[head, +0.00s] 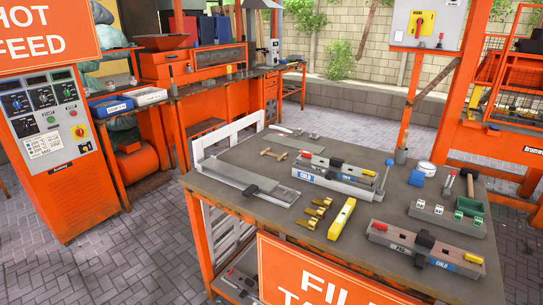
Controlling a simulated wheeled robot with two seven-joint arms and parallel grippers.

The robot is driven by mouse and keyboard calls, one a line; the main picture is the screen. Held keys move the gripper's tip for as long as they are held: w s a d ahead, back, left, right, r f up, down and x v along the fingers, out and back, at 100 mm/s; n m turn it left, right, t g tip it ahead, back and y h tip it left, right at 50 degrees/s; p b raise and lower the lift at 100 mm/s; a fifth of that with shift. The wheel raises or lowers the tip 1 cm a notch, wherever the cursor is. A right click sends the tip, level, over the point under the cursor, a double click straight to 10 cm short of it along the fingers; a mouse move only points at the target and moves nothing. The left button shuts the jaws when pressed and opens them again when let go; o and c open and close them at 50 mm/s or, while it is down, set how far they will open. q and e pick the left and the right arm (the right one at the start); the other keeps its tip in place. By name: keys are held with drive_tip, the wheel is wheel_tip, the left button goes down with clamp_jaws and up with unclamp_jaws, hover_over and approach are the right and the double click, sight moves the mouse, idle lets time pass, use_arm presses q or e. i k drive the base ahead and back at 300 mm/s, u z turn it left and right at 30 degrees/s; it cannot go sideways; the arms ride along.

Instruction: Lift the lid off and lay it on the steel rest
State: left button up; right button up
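Neither of my grippers shows in the head view. A long grey mould (405,250) lies at the table's front right, with a black clamp or handle (425,240) across its middle and a label reading COLD. A second long mould (335,182), also labelled COLD, lies at mid-table with a red-tipped tool on or beside it. A long flat grey steel piece (235,174) lies along the left side, with a black handle-like part (250,190) near its middle. I cannot tell for certain which piece is the lid and which is the steel rest.
Orange machines stand behind and left; paved floor is clear at front left.

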sight(334, 164)
drive_tip(key=u, duration=0.3)
drive_tip(key=i, duration=1.05)
drive_tip(key=z, duration=0.2)
